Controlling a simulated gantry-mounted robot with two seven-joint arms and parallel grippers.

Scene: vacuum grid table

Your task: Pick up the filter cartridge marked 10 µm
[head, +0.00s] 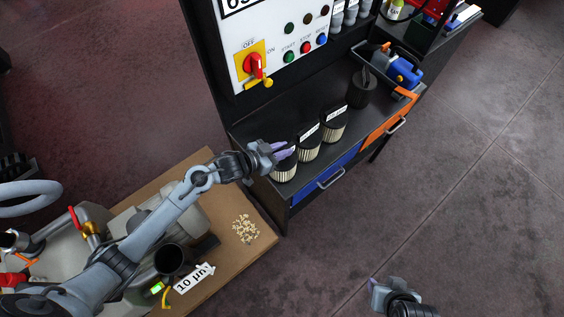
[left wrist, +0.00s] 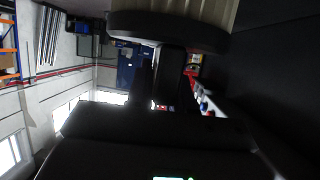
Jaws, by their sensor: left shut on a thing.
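Three pleated filter cartridges with black caps and white labels stand in a row on the dark bench: the nearest one (head: 285,172), a middle one (head: 309,145) and a far one (head: 333,124). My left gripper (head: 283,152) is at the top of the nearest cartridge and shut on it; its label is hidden. The other two labels are too small to read surely. In the left wrist view the held cartridge's cream pleats and black cap (left wrist: 165,30) fill the top edge. My right gripper (head: 382,291) hangs over the floor at the lower right, away from the cartridges; its jaws are unclear.
A tag reading 10 µm (head: 194,279) lies by a black open housing (head: 171,260) on the brown board (head: 262,222). A dark cylinder (head: 361,90) and a blue tool (head: 403,72) stand farther along the bench. A control panel (head: 275,45) rises behind.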

